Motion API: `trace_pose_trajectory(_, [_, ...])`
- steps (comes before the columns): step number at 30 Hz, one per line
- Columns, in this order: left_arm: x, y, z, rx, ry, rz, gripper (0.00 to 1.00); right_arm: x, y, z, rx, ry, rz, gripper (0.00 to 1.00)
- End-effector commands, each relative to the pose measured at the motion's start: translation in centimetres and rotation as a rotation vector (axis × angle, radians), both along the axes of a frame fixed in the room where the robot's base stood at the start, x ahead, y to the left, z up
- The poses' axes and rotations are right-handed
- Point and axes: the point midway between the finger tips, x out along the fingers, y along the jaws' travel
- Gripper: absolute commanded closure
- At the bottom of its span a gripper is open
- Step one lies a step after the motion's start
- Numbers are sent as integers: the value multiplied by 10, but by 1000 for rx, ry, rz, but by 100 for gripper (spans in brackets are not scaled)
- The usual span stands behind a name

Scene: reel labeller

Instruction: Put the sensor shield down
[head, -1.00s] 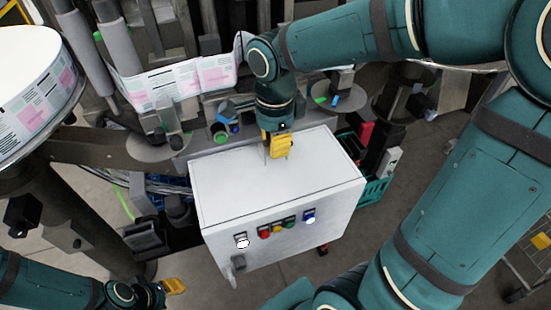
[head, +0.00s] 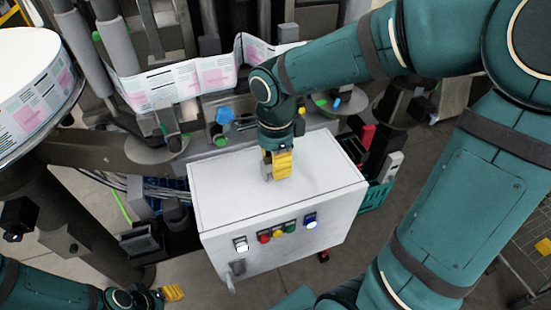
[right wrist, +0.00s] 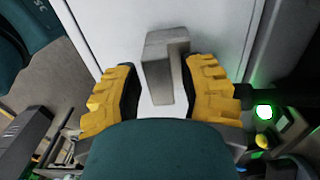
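The sensor shield, a grey bent metal piece (right wrist: 163,62), shows between the yellow fingers of my right gripper (right wrist: 162,88) in the right wrist view. White gaps show between it and the finger pads, so the gripper looks open around it. In the head view my right gripper (head: 277,165) points down over the white top of the cabinet (head: 225,190), with the grey shield (head: 266,170) beside the yellow finger. The shield seems to be at the cabinet top; exact contact is hard to see. My left gripper (head: 172,294) is at the lower left, away from the cabinet, its opening unclear.
A green crate (head: 378,195) stands at right. The cabinet top is otherwise clear.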

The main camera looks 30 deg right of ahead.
Motion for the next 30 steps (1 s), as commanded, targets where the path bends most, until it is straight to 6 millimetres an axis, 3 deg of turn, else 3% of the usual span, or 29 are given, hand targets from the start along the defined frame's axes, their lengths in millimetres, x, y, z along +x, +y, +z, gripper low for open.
trace_pose_trajectory(8, [-1, 0, 6, 0, 2, -1, 53, 1, 0, 10, 0, -2, 0, 60])
trace_pose_trajectory(21, [-6, -1, 30, -3, 14, -3, 53, 1, 0, 97, -1, -4, 0, 60])
trace_pose_trajectory(30, [-7, -1, 36, -3, 17, -3, 53, 0, 0, 123, 0, 0, 1, 60])
